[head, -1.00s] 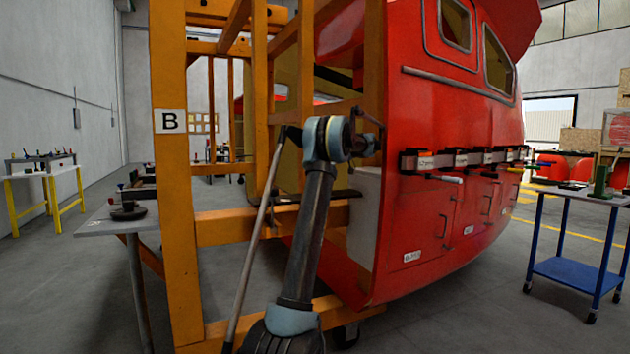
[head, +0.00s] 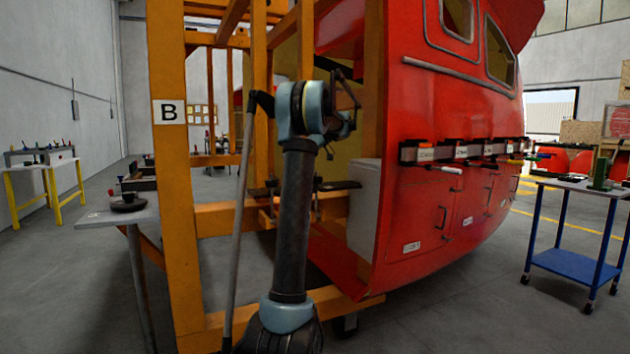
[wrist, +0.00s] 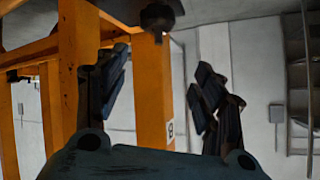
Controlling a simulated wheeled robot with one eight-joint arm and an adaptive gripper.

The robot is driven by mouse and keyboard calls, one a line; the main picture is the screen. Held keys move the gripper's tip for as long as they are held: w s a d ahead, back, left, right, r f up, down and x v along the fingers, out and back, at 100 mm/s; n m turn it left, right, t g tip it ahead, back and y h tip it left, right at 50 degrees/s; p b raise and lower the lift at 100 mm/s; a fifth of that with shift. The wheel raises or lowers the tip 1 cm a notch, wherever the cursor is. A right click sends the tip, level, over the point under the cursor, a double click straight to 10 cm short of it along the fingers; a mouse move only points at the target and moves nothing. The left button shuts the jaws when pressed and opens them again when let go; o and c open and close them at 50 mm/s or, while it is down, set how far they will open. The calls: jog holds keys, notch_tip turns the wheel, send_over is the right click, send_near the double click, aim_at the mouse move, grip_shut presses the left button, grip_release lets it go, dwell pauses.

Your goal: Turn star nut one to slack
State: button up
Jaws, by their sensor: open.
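In the wrist view a dark round knob (wrist: 160,14) with a short stem below it shows at the top edge, partly cut off. It may be a star nut; I cannot read a number on it. My gripper (wrist: 152,95) is open, with its two dark fingers apart and nothing between them. The knob lies beyond and above the fingertips in the picture, apart from them. In the head view my gripper (head: 350,108) is raised in front of the gap between the orange frame (head: 178,230) and the red nosecone (head: 425,130). I cannot pick out the knob there.
Dark clamps (head: 340,185) lie on the orange cross beam. A grey box (head: 363,212) is at the nosecone's edge. A labelled tool rail (head: 470,151) runs along the red side. A grey table (head: 100,222) stands left, a blue cart (head: 578,272) right. Open floor lies between nosecone and cart.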

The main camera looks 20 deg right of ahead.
jog(key=s+a+f+m+g+h, duration=0.1)
jog(key=s+a+f+m+h, duration=0.3)
jog(key=s+a, duration=0.6)
jog(key=s+a+f+m+g+h, duration=0.1)
jog(key=s+a+f, duration=0.5)
jog(key=s+a, duration=0.45)
jog(key=s+a+f+m+h, duration=0.2)
jog(key=s+a+f, duration=0.3)
jog(key=s+f, duration=0.45)
jog(key=s+d+f+h, duration=0.5)
jog(key=s+f, duration=0.1)
jog(key=f, duration=0.4)
jog(key=w+d+r+n+t+h, duration=0.2)
jog(key=w+d+r+n+h, duration=0.45)
jog(key=w+d, duration=0.35)
jog(key=w+d+r+n+t+h, duration=0.35)
jog(key=w+r+n, duration=0.35)
jog(key=w, duration=0.3)
jog(key=w+d+r+n+t+h, duration=0.2)
jog(key=w+d+r+n+h, duration=0.4)
jog(key=w, duration=0.5)
jog(key=shift+n+g+y, duration=0.25)
jog(key=shift+y, duration=0.45)
jog(key=x, duration=1.5)
jog(key=shift+w+d+r, duration=0.15)
jog(key=shift+w+r, duration=0.1)
jog(key=shift+w, duration=0.1)
